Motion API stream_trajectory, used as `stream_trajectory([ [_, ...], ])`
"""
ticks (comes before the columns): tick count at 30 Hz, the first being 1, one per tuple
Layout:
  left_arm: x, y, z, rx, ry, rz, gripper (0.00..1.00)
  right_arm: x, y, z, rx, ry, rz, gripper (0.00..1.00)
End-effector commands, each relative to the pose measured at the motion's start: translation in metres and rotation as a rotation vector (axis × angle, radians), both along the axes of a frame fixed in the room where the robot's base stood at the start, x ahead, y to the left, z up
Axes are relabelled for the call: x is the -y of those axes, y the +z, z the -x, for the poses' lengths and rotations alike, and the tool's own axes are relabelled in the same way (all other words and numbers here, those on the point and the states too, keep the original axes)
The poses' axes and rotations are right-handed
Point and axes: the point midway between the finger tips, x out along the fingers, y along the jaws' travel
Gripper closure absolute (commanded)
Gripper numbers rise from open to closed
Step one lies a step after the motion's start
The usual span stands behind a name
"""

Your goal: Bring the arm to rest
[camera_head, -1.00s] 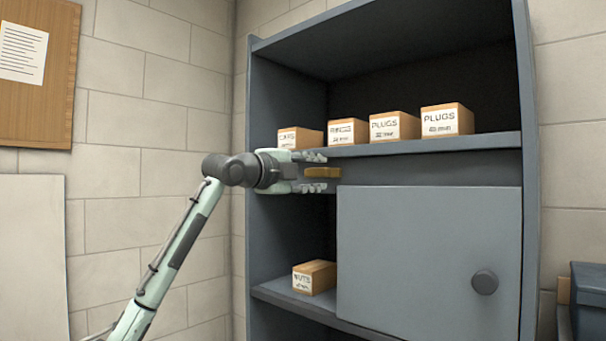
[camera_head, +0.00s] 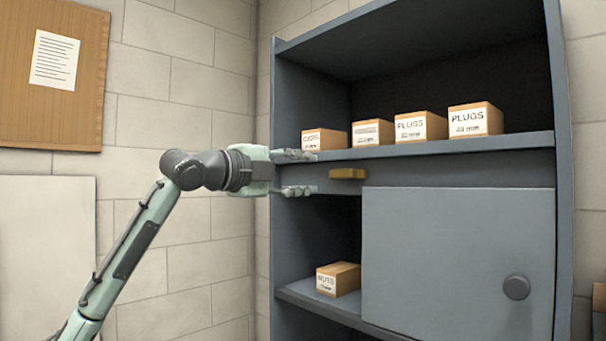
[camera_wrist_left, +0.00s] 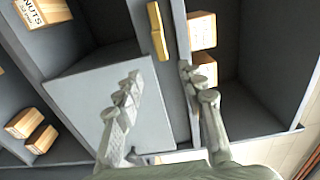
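My left gripper (camera_head: 303,173) is open and empty in front of the grey cabinet, at the left edge of its upper shelf. Its two fingers point right, one above the other, with a gap between them. In the left wrist view the open fingers (camera_wrist_left: 160,85) also show nothing between them. A small brass-coloured block (camera_head: 347,174) on the cabinet front, below the shelf edge, stands clear of the fingertips. It also shows ahead of the fingers in the left wrist view (camera_wrist_left: 158,30). My right gripper is in neither view.
The cabinet's upper shelf (camera_head: 440,146) holds several labelled boxes, including a PLUGS box (camera_head: 475,120). A NUTS box (camera_head: 338,279) sits on the lower shelf, left of a grey door panel (camera_head: 450,250) with a round knob (camera_head: 516,287).

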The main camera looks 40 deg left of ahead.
Motion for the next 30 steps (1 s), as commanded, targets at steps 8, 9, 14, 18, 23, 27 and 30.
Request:
stream_trajectory([
  [8,0.000,0.000,0.000,0.000,0.000,0.000,0.60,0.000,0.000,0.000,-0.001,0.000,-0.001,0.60],
  [9,0.000,0.000,-0.001,0.000,0.000,0.001,0.60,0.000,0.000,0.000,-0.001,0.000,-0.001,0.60],
  [14,-0.001,-0.031,-0.017,-0.048,0.008,0.052,0.60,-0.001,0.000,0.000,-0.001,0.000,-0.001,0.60],
  [18,-0.002,-0.111,-0.049,-0.168,0.045,0.187,0.60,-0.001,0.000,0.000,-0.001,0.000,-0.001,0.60],
  [23,0.002,-0.232,-0.075,-0.334,0.124,0.373,0.60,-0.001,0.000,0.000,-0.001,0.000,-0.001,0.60],
  [27,0.012,-0.340,-0.076,-0.472,0.216,0.522,0.60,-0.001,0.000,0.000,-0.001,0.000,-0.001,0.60],
  [30,0.023,-0.416,-0.064,-0.566,0.292,0.619,0.60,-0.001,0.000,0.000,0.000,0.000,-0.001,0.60],
])
